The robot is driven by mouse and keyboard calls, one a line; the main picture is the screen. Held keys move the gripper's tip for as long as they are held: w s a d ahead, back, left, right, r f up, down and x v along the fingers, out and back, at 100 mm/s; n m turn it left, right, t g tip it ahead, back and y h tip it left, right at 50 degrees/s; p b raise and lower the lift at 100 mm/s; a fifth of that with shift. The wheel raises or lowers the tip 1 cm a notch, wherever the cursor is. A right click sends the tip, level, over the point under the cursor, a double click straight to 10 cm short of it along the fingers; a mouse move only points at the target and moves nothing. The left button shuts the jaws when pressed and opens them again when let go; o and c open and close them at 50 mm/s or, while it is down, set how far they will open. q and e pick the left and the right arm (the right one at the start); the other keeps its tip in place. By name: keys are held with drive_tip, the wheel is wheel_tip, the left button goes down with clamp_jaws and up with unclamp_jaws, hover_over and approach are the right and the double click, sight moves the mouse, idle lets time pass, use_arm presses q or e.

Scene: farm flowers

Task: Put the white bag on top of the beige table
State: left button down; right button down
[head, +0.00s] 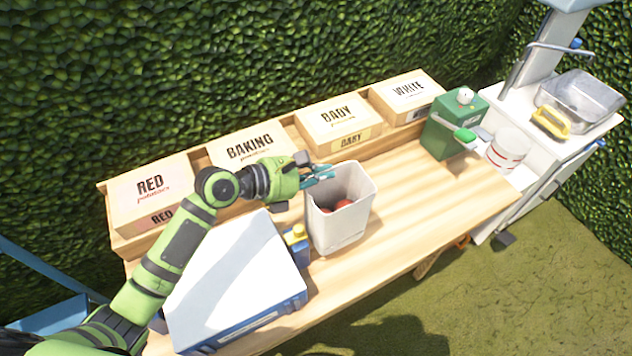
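The white bag (338,226), an open-topped, stiff-looking white container, is at the middle of the beige wooden table (430,210). Something red shows inside it. It looks upright; I cannot tell whether its base touches the tabletop or hangs just above it. My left gripper (320,175) is at the bag's back left rim, its teal fingertips overlapping the rim in the picture. The fingers are small and partly hidden, so I cannot tell whether they are closed on the rim. My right gripper is not in view.
Labelled potato boxes (150,193) line the table's back edge. A white-and-blue box (235,285) stands left of the bag, with a small yellow-topped item (297,238) between. A green box (452,130) and white bucket (506,150) are at right. The tabletop right of the bag is clear.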

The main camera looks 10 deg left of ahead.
use_arm(q)
drive_tip(key=f, duration=0.1)
drive_tip(key=a+f, duration=0.1)
drive_tip(key=f, duration=0.1)
drive_tip(key=w+f, duration=0.1)
drive_tip(key=f, duration=0.1)
drive_tip(key=shift+w+a, duration=0.1)
drive_tip(key=shift+a, duration=0.15)
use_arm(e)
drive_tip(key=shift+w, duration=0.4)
use_arm(q)
drive_tip(key=shift+f, duration=0.1)
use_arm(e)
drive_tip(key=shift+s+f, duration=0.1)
use_arm(q)
drive_tip(key=c, duration=1.4)
unclamp_jaws()
drive_tip(key=shift+c, duration=0.2)
